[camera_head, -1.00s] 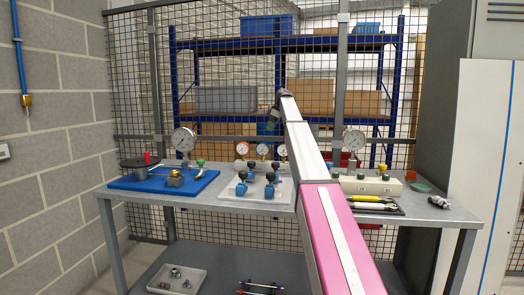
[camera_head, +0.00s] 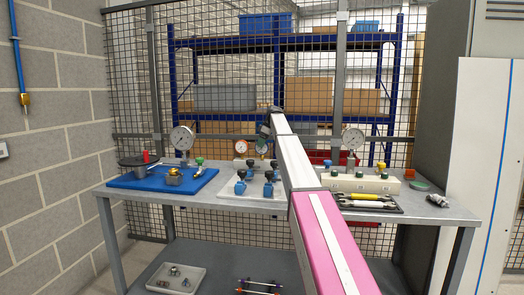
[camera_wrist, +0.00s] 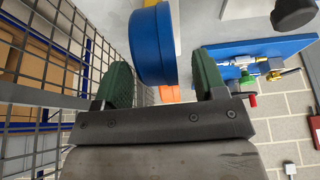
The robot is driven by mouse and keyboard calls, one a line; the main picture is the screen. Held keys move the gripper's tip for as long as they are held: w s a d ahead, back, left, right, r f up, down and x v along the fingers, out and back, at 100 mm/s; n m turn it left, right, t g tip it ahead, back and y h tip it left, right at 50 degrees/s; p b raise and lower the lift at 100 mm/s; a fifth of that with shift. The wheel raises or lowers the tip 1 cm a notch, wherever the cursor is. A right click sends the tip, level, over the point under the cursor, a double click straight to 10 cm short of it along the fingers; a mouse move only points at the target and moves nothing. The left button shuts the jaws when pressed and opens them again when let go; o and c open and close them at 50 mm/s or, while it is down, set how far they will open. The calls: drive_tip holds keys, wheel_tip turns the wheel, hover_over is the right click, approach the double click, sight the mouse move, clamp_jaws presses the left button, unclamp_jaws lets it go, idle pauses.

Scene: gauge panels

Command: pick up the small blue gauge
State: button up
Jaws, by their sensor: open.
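The small blue gauge (camera_wrist: 152,45) shows in the wrist view as a round blue body at the top centre, between my gripper's two green fingers. My gripper (camera_wrist: 162,66) is open, with one finger on each side of the gauge. A gap shows on the right side; on the left, the finger is very close and I cannot tell if it touches. In the head view my gripper (camera_head: 264,131) is above the back of the bench, and my arm hides the blue gauge. An orange gauge (camera_head: 240,147) and another white-faced gauge (camera_head: 262,147) stand just left of my arm.
Several blue valves with dark knobs (camera_head: 240,187) stand on a white plate in front. Large dial gauges stand at left (camera_head: 182,138) and right (camera_head: 353,139). A blue mat (camera_head: 130,182) holds parts at left. Wire mesh (camera_wrist: 40,60) rises close behind the bench.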

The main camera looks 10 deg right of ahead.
drive_tip(key=c, duration=1.1)
